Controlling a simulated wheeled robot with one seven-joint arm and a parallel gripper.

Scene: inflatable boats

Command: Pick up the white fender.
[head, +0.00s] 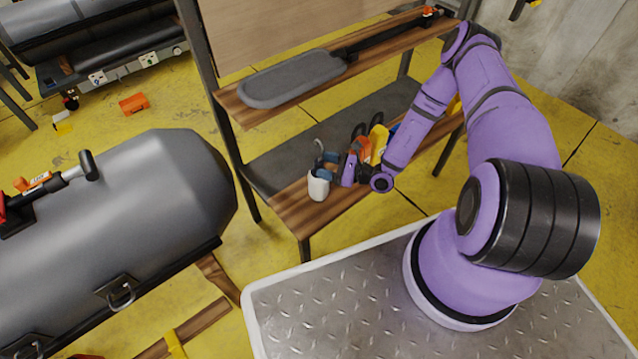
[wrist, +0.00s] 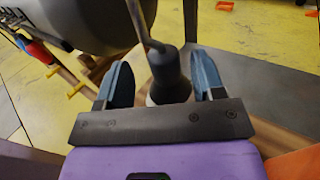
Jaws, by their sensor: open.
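The white fender (head: 318,188) stands near the left end of the lower wooden bench board in the head view. What looks like its dark top with a thin rod (wrist: 168,68) shows in the wrist view, with a little white below. My gripper (head: 325,164) is at the fender's upper part. In the wrist view the blue fingers of my gripper (wrist: 162,76) are open, one on each side of the dark top. I cannot tell whether either finger touches it. The fender's lower part is hidden in the wrist view.
Orange and yellow items (head: 367,146) stand on the bench board (head: 290,213) just right of my gripper. A grey paddle (head: 292,80) lies on the upper shelf above. A large grey inflatable boat (head: 130,215) is to the left. Yellow floor shows between.

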